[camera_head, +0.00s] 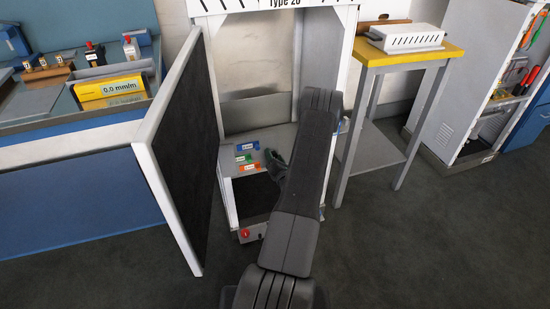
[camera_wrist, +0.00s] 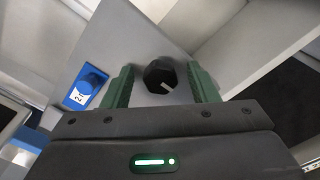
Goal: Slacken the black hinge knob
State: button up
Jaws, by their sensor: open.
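The black hinge knob (camera_wrist: 160,77) shows in the wrist view as a dark, faceted knob with a white pointer line. It sits on a light grey panel (camera_wrist: 145,30). My gripper (camera_wrist: 161,84) is open, with one green finger on each side of the knob. Gaps show between the fingers and the knob, so it is not gripped.
A blue part labelled 2 (camera_wrist: 86,87) is left of the knob. The frame's door (camera_head: 180,140) stands open at left. Coloured tags (camera_head: 246,158) lie on its shelf. A yellow-topped stand (camera_head: 410,52) is close on the right. A blue bench (camera_head: 80,195) is at left.

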jog(key=shift+c, duration=0.3)
jog(key=c, duration=0.9)
jog(key=shift+f+n+b, duration=0.15)
jog(key=shift+n+b, duration=0.15)
jog(key=shift+b, duration=0.3)
jog(key=shift+f+n+b, duration=0.1)
jog(key=shift+n+b, duration=0.5)
jog(key=shift+b, duration=0.25)
jog(key=n+b, duration=0.8)
jog(key=b, duration=0.3)
jog(key=n+b, duration=0.9)
jog(key=b, duration=0.3)
jog(key=shift+a+r+n, duration=0.15)
jog(key=shift+r+n, duration=0.05)
jog(key=shift+n, duration=0.1)
